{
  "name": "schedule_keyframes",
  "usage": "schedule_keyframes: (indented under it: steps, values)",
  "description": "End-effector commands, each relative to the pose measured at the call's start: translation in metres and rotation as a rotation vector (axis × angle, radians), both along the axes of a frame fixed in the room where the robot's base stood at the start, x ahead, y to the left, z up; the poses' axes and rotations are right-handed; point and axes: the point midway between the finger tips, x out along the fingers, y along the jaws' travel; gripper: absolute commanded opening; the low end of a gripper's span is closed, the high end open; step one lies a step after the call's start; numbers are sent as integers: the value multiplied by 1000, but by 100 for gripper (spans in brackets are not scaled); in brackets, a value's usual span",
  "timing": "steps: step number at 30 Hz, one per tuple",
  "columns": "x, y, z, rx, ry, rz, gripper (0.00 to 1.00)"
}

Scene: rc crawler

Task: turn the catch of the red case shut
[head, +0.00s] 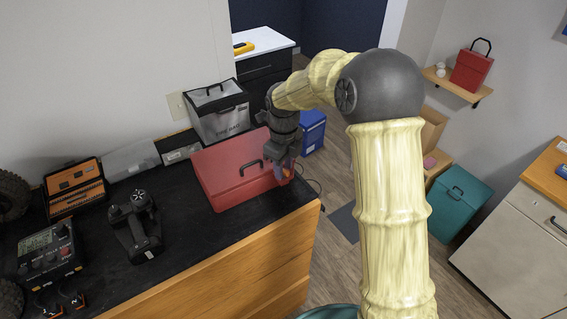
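The red case (222,165) lies closed on the black-topped bench, near the bench's right end, with a dark handle on its lid. My gripper (284,174) points down at the right end of the red case, by its front right corner. The fingers are small here and partly covered by the gripper body, so I cannot tell whether they are open or shut, or whether they touch the case. Small blue and orange-red patches show at the fingertips. The catch cannot be made out; my gripper covers that corner.
A teal case (459,202) stands on the floor at right.

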Motion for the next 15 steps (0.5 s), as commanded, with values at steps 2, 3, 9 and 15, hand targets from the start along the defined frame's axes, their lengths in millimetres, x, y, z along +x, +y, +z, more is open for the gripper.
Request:
schedule_keyframes:
  steps: [2,3,9,15]
  values:
    - [0,0,-2,0,0,0,33]
    - [0,0,-2,1,-1,0,33]
    - [0,0,-2,1,-1,0,27]
    - [0,0,-2,1,-1,0,0]
